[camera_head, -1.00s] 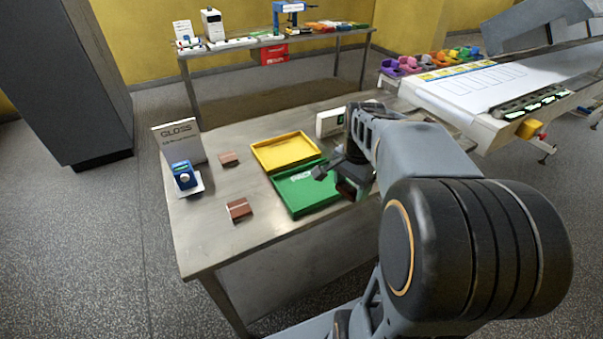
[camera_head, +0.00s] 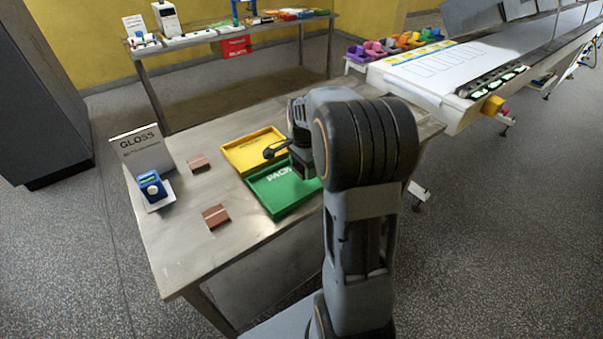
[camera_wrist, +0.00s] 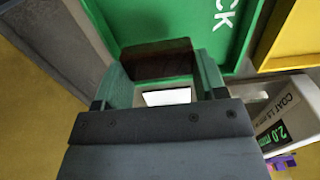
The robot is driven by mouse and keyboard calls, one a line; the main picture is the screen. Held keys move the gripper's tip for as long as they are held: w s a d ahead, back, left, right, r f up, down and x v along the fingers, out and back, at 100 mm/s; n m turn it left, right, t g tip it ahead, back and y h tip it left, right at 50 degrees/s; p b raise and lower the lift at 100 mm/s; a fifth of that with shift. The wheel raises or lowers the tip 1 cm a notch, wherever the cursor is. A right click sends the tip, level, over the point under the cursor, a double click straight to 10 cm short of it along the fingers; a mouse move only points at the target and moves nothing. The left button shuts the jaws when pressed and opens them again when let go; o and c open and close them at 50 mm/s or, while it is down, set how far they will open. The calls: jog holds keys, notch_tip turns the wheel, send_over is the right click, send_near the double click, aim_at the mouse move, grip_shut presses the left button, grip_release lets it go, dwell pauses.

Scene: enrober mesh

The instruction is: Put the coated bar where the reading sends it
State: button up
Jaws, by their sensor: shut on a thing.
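In the wrist view, my gripper (camera_wrist: 163,75) is shut on a dark brown coated bar (camera_wrist: 158,60), held between its green fingers. The green tray (camera_wrist: 190,12), with white lettering ending in "CK", lies behind the bar. A white gauge (camera_wrist: 293,118) labelled "COAT" shows a green display of about 2.0 mm. In the head view, the gripper (camera_head: 284,152) is near the green tray (camera_head: 285,205) and the yellow tray (camera_head: 240,152). The fingertips and bar are hard to make out there. My arm hides the gauge in the head view.
Two brown blocks (camera_head: 198,163) (camera_head: 215,216) lie on the steel table left of the trays. A blue device (camera_head: 151,187) stands by a "GLOSS" sign (camera_head: 142,150). A conveyor (camera_head: 440,70) is at the right. The table's front left is clear.

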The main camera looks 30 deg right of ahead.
aim_at(302, 174)
jog(key=shift+w+f, duration=0.4)
jog(key=shift+f, duration=1.65)
